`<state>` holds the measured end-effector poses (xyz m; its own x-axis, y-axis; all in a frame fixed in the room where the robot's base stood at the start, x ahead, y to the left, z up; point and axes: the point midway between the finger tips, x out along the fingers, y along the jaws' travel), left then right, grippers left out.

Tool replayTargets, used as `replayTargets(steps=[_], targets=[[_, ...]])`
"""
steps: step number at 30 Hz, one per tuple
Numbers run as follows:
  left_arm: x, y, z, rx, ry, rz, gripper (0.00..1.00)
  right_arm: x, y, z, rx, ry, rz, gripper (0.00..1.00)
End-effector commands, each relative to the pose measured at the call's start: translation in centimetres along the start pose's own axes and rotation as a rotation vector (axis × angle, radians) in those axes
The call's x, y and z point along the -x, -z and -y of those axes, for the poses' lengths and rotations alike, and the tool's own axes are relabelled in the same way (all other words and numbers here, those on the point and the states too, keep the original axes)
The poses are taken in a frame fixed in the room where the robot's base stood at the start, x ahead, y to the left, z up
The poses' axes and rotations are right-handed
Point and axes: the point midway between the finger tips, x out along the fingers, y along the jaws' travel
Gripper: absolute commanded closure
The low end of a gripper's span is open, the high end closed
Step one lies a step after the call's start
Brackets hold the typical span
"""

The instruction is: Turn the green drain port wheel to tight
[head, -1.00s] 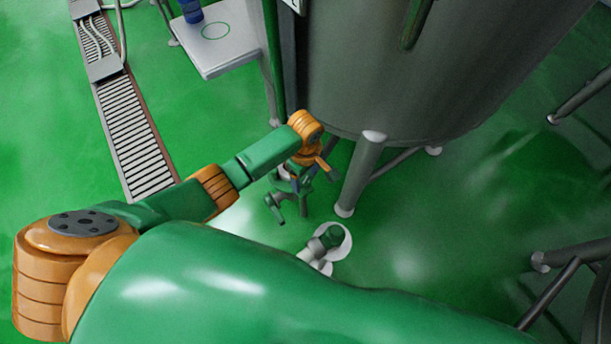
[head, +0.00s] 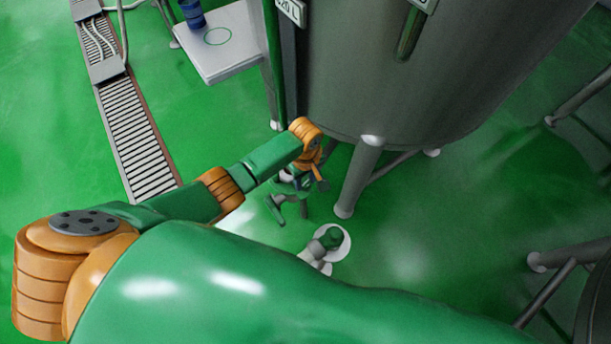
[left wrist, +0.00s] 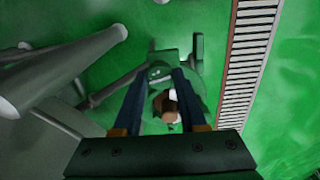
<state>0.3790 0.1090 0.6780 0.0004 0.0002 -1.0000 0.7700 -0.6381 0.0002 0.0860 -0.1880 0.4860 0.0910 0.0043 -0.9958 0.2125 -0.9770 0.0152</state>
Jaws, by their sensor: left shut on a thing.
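The green drain port wheel (left wrist: 160,71) shows in the left wrist view between and just beyond my finger tips, with part of it hidden by the fingers. In the head view green parts of it (head: 275,209) show below my gripper, beside the tank's leg. My left gripper (head: 299,184) is there, low beside the tank, partly hidden by its own wrist. In the left wrist view the two dark blue fingers of this gripper (left wrist: 164,78) are closed on the wheel. Its tight mark cannot be made out. My right gripper is not in view.
The big grey tank (head: 400,90) stands above and right, with a leg (head: 358,178) close to my gripper. A white side table (head: 225,55) and a floor grate (head: 137,140) are at left.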

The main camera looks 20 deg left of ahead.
Motion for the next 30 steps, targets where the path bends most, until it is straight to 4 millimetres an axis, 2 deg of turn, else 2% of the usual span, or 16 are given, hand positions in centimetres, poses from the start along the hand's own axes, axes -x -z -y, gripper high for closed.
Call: replayTargets(steps=[1,9,30], targets=[[0.3,-0.1,0.1,-0.042,0.003,0.004,1.00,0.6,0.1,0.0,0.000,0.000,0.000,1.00],[0.2,-0.1,0.1,-0.298,0.002,0.004,1.00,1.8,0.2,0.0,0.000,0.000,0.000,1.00],[0.0,-0.1,0.1,-0.963,0.001,0.003,1.00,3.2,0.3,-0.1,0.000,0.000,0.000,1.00]])
